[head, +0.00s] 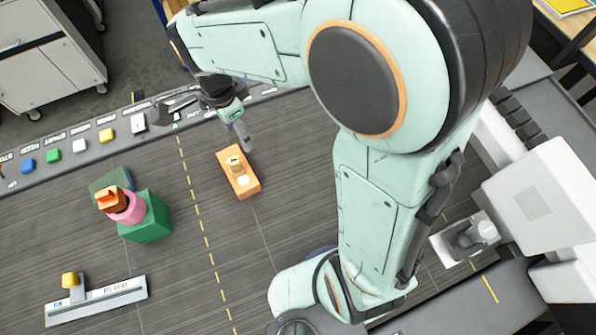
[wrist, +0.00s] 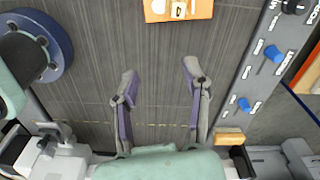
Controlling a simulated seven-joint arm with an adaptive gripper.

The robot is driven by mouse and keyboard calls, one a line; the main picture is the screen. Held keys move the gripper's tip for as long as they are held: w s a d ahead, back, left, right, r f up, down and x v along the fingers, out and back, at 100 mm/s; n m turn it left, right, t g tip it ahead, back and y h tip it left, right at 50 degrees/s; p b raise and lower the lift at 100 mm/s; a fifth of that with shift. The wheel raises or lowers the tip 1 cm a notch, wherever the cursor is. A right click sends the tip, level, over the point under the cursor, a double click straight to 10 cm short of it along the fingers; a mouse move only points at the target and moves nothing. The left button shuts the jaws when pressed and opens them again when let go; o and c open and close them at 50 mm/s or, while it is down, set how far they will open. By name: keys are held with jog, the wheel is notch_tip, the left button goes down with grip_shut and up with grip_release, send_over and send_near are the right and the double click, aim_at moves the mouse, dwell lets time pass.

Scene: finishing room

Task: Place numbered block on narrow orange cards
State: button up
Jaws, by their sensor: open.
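The narrow orange cards (head: 248,187) appear as one slim orange stack lying on the dark table, in the middle of the head view. A small tan block (head: 234,162) with a dark mark sits on its far half, and a pale round spot shows on its near half. In the wrist view the orange stack (wrist: 157,11) is at the top edge, partly cut off, with the marked block (wrist: 179,9) on it. I cannot read the mark. My gripper (wrist: 160,75) is open and empty, its fingers apart over bare table. In the head view it hangs just beyond the stack's far end.
A green block (head: 147,222) beside a pink ring (head: 129,209) and an orange-topped piece stands at left. A metal gauge (head: 97,300) lies front left. A control panel (head: 80,145) with coloured buttons runs along the far edge. A dashed yellow line crosses clear table.

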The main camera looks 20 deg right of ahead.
jog(key=s+d+r+n, duration=0.2)
jog(key=s+n, duration=0.5)
jog(key=s, duration=0.1)
jog(key=s+d+r+n+y, duration=0.1)
jog(key=s+d+r+n, duration=0.1)
jog(key=s+n, duration=0.6)
jog(key=shift+s+d+r+n, duration=0.2)
jog(key=shift+d+r+n, duration=0.1)
jog(key=shift+d, duration=0.55)
